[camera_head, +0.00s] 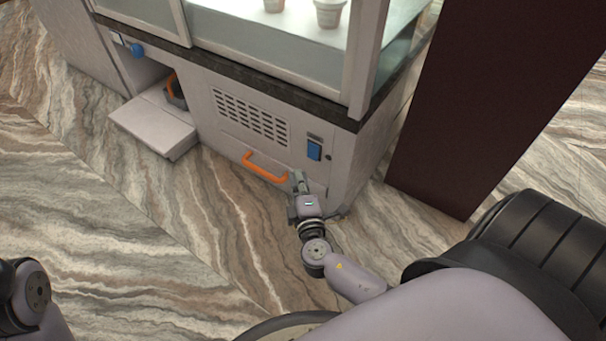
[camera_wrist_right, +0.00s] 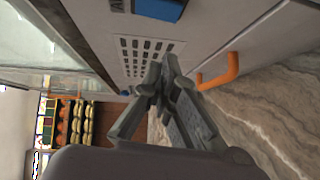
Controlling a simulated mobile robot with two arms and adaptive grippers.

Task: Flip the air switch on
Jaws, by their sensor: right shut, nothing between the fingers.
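A blue rocker switch (camera_head: 314,150) sits on the front panel of the white counter, near its right corner, with a small dark label above it. In the right wrist view the blue switch (camera_wrist_right: 160,8) shows at the top edge, partly cut off. My right gripper (camera_head: 298,178) is shut and empty, just below and a little left of the switch, apart from it. In the right wrist view its fingertips (camera_wrist_right: 168,68) are together in front of the panel. Whether the switch is on or off I cannot tell. My left gripper is out of view.
An orange handle (camera_head: 265,167) sticks out of the panel just left of my right gripper. A vent grille (camera_head: 250,117) is above it. A pulled-out white shelf (camera_head: 152,125) and a blue knob (camera_head: 138,50) are farther left. A dark brown panel (camera_head: 490,90) stands at right.

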